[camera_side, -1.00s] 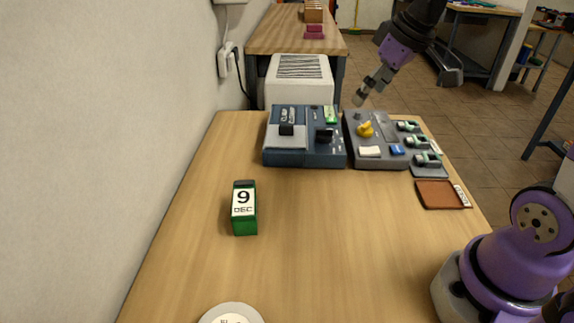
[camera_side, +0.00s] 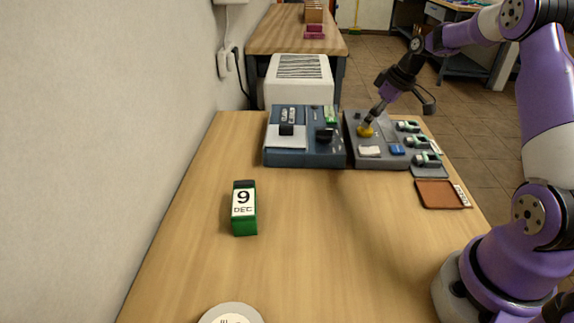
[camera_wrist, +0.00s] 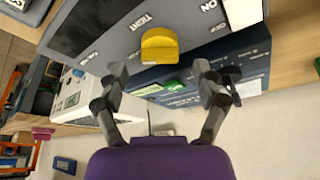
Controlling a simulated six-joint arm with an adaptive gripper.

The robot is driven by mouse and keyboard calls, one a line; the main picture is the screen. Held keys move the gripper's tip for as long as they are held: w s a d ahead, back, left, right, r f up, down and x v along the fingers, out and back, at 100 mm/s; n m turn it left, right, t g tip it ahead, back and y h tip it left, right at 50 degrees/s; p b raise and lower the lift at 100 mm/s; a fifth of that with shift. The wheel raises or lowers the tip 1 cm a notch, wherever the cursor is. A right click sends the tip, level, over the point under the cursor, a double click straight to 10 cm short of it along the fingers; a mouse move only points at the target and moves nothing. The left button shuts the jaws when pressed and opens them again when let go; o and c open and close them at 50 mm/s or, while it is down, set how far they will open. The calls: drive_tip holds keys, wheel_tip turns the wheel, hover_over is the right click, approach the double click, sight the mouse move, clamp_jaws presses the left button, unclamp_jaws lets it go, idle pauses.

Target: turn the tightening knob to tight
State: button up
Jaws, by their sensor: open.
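The yellow tightening knob (camera_side: 366,131) stands on the grey control box (camera_side: 383,160) at the back right of the table. In the wrist view the knob (camera_wrist: 159,46) shows near the top centre, with the printed word TIGHT to its upper left; another label further left is hard to read. My gripper (camera_side: 373,116) is at the knob, coming down from the upper right. In the wrist view my gripper (camera_wrist: 160,70) is open, its fingers apart on either side of the knob's line. I cannot tell whether a fingertip touches the knob.
A blue box (camera_side: 305,155) with black knobs stands close left of the grey box. A white button (camera_side: 370,151), a blue button (camera_side: 397,149) and green-topped switches (camera_side: 426,159) are near.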

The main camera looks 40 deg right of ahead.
drive_tip(key=shift+x, duration=0.8)
drive_tip(key=c, duration=1.2)
drive_tip(key=shift+o, duration=0.2)
